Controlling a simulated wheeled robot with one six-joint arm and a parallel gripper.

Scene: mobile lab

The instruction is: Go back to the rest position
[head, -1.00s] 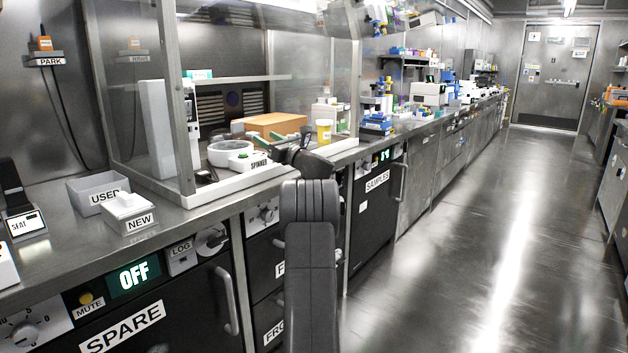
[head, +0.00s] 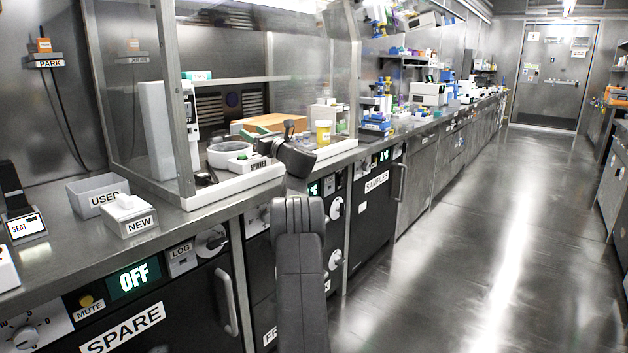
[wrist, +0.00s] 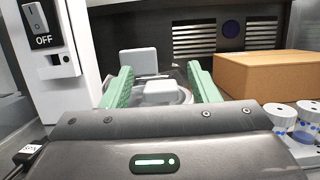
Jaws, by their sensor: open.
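My gripper (wrist: 159,80) is open, its two green fingers spread apart with nothing held between them. In the head view the dark wrist (head: 289,155) is at the front opening of the glass-sided cabinet, and the fingers point inward, partly hidden. A white device labelled SPINNER (head: 252,163) sits on the cabinet floor just left of my wrist. In the wrist view a pale boxy device (wrist: 158,92) shows beyond and between the fingers, apart from them.
A cardboard box (wrist: 262,74) is to the right of the fingers; a tall white unit marked OFF (wrist: 62,65) is to the left. A yellow-topped cup (head: 323,132) stands near the right glass panel. USED (head: 97,194) and NEW (head: 127,215) containers are on the left counter. The right aisle floor is clear.

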